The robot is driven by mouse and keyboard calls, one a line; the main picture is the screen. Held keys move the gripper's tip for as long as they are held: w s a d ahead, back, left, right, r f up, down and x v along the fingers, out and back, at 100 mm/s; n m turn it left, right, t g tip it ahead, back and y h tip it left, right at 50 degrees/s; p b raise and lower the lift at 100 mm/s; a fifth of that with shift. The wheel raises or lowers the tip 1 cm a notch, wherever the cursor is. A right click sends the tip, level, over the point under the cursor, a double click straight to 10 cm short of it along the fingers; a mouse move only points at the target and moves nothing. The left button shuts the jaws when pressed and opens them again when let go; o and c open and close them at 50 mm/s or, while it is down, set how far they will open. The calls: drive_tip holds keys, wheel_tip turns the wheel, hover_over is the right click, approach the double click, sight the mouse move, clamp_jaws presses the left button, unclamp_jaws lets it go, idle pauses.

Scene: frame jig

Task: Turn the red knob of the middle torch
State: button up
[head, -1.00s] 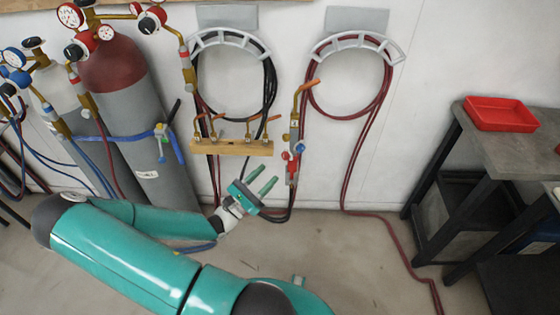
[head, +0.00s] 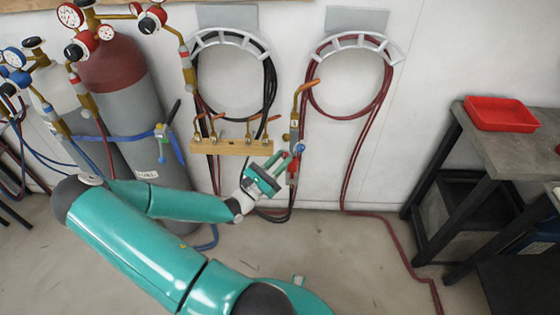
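The torch (head: 295,118) hangs upright against the wall, right of the wooden rack, with a brass body and a copper-coloured tip. A small blue knob (head: 300,148) shows on the right of its lower part. The red knob is not clearly visible; my gripper's fingers cover the place on the torch's left side. A red fitting (head: 292,172) shows just below. My gripper (head: 288,158) is at the torch's lower end, its two green fingers apart and pointing up and right. I cannot tell whether they touch the knob.
A wooden rack (head: 230,147) with several copper-tipped torches is on the wall above left of my gripper. Gas cylinders (head: 140,110) stand at left. Hoses hang on two wall hooks. A bench with a red tray (head: 500,114) stands at right. The floor between is mostly clear.

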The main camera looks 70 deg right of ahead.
drive_tip(key=shift+n, duration=0.4)
drive_tip(key=n+t, duration=0.1)
drive_tip(key=n, duration=0.2)
drive_tip(key=n+t+h, duration=0.1)
drive_tip(key=n+t, duration=0.1)
drive_tip(key=n, duration=0.1)
drive_tip(key=shift+s+a, duration=0.1)
drive_tip(key=n+t, duration=0.1)
drive_tip(key=n, duration=0.2)
drive_tip(key=n+t, duration=0.2)
drive_tip(key=n, duration=0.1)
drive_tip(key=shift+s+r+n+t, duration=0.1)
drive_tip(key=shift+n+t, duration=0.2)
drive_tip(key=shift+n, duration=0.1)
drive_tip(key=o, duration=1)
drive_tip(key=shift+a, duration=0.15)
drive_tip(key=v, duration=1.3)
drive_tip(key=shift+a, duration=0.25)
